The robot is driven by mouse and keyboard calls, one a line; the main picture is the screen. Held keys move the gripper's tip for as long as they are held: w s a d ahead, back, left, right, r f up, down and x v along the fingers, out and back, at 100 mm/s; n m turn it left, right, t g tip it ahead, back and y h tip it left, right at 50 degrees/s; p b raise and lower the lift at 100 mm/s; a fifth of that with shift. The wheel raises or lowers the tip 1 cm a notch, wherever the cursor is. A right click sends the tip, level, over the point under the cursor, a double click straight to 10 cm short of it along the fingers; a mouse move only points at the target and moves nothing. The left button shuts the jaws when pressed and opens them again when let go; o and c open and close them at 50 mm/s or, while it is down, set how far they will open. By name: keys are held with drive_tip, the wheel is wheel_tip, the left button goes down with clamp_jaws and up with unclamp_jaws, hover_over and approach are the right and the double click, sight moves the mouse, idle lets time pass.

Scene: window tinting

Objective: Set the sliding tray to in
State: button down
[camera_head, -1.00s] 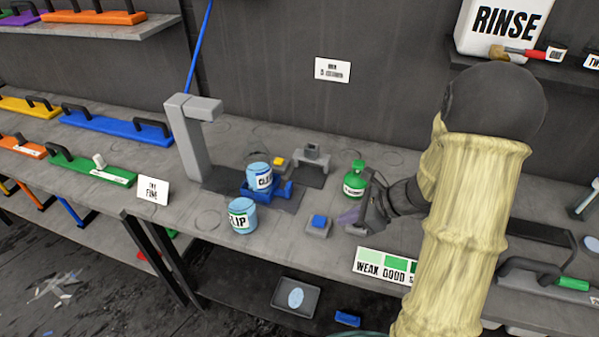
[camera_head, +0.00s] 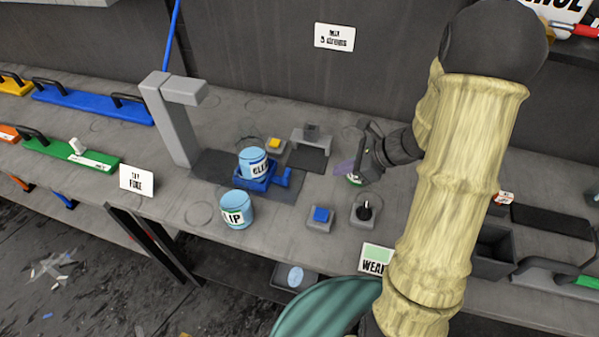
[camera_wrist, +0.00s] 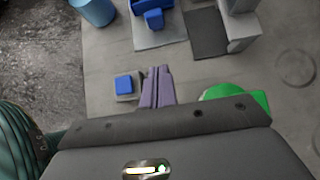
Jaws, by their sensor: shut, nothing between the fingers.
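The sliding tray appears to be the blue holder (camera_head: 259,187) on a dark base plate (camera_head: 285,190), with a blue handle sticking out to its right. A light blue can with a partly readable label (camera_head: 252,162) sits in it. The blue holder also shows at the top of the wrist view (camera_wrist: 152,14). My gripper (camera_head: 345,168) is shut and empty, to the right of the tray and apart from it. In the wrist view its purple fingers (camera_wrist: 156,88) lie together. I cannot tell how far in the tray is.
A light blue can (camera_head: 237,210) stands in front of the tray. A blue button (camera_head: 320,215), yellow button (camera_head: 274,144), black knob (camera_head: 364,210) and small grey arch (camera_head: 311,138) are close by. A grey post (camera_head: 168,125) stands left.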

approach(290, 180)
drive_tip(key=f, duration=0.3)
drive_tip(key=shift+s+d, duration=0.2)
drive_tip(key=a, duration=0.1)
drive_tip(key=w+a+p, duration=0.1)
drive_tip(key=a, duration=0.1)
drive_tip(key=shift+w+a+f, duration=0.2)
drive_tip(key=shift+w+f, duration=0.05)
drive_tip(key=shift+w, duration=0.1)
drive_tip(key=shift+a, duration=0.5)
drive_tip(key=shift+f, duration=0.1)
drive_tip(key=shift+w, duration=0.1)
